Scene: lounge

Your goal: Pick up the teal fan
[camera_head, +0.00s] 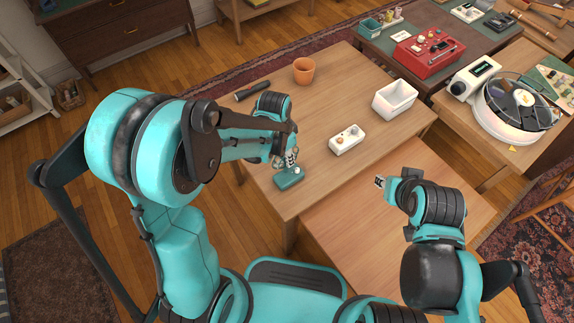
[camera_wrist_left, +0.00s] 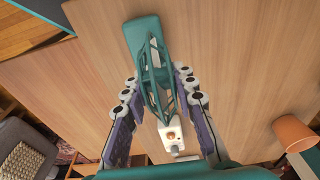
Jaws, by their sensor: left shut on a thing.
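The teal fan (camera_head: 290,180) is at the near left part of the wooden table (camera_head: 330,100), with its flat teal base toward me. In the left wrist view the fan's base and cage (camera_wrist_left: 150,62) show in front of and between the fingers. My left gripper (camera_head: 287,157) is shut on the fan; its fingers (camera_wrist_left: 160,108) stand on either side of it in the wrist view. I cannot tell whether the base touches the table. My right gripper (camera_head: 380,182) is apart from the fan, over the nearer wooden surface; its finger opening is too small to judge.
A white block with round knobs (camera_head: 346,140) lies right of the fan. A turntable (camera_head: 515,105) and red device (camera_head: 428,52) are at the right. The nearer surface (camera_head: 350,220) is clear.

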